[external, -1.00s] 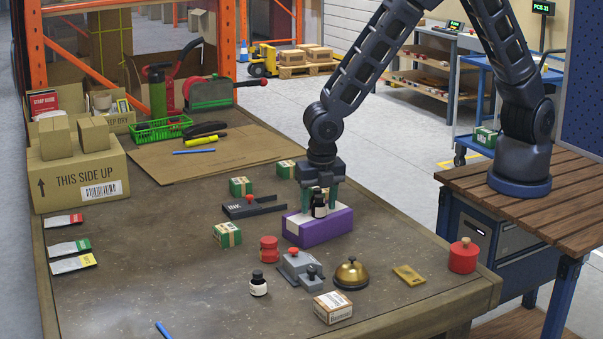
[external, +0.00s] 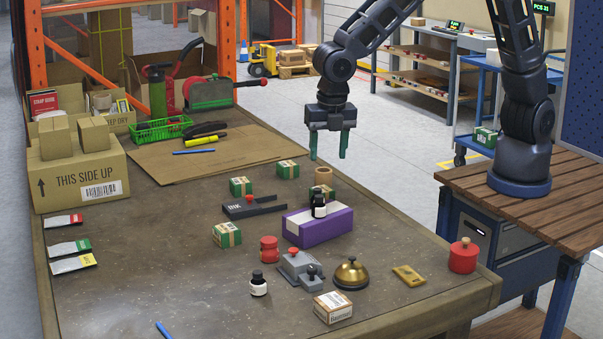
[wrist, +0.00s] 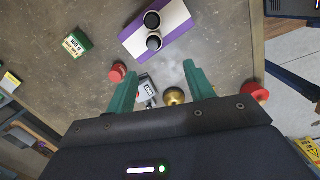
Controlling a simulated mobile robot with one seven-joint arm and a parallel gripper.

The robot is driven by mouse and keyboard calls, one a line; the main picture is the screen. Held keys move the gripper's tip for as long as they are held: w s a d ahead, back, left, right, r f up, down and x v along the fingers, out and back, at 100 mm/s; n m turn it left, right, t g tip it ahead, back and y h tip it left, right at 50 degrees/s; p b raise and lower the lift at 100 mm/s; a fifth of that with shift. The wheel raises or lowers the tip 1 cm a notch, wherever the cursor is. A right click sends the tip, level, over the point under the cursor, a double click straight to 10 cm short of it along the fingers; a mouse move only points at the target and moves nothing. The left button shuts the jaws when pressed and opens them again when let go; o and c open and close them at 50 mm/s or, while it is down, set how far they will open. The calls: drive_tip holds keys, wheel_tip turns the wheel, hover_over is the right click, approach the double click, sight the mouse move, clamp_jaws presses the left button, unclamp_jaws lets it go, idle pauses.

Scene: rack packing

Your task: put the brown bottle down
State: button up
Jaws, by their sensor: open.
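A dark bottle with a white label (external: 319,207) stands upright on the purple box (external: 328,228). A second dark top shows close behind it; in the wrist view two dark round tops, one nearer (wrist: 154,42) and one farther (wrist: 152,20), sit side by side on the box (wrist: 183,31). I cannot tell from the colour which one is the brown bottle. Another dark bottle with a white label (external: 258,286) stands on the table. My gripper (external: 328,154) is open and empty, above and behind the box, clear of the bottles. Its green fingers (wrist: 161,68) are apart.
A brown roll (external: 323,177) stands behind the box. Green cartons (external: 227,235), a red jar (external: 269,249), a grey tool (external: 298,268) and a brass bell (external: 351,274) surround it. The table's right edge lies near the box. Open table lies at the front left.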

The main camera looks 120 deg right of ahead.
drive_tip(key=s+a+r+m+t+y, duration=0.1)
drive_tip(key=s+a+r+m, duration=0.25)
drive_tip(key=s+r, duration=0.45)
drive_tip(key=s+a+r+m+t, duration=0.15)
drive_tip(key=s+r+m, duration=0.25)
drive_tip(key=s+r, duration=0.4)
drive_tip(key=s+a+r+m+t, duration=0.1)
drive_tip(key=s+m, duration=0.3)
drive_tip(key=s, duration=0.5)
drive_tip(key=s+a+r+m+t, duration=0.1)
drive_tip(key=s+a+r+m, duration=0.1)
drive_tip(key=s, duration=0.8)
drive_tip(key=shift+s+a+r+m, duration=0.35)
drive_tip(key=shift+r+m, duration=0.35)
drive_tip(key=shift+m, duration=0.35)
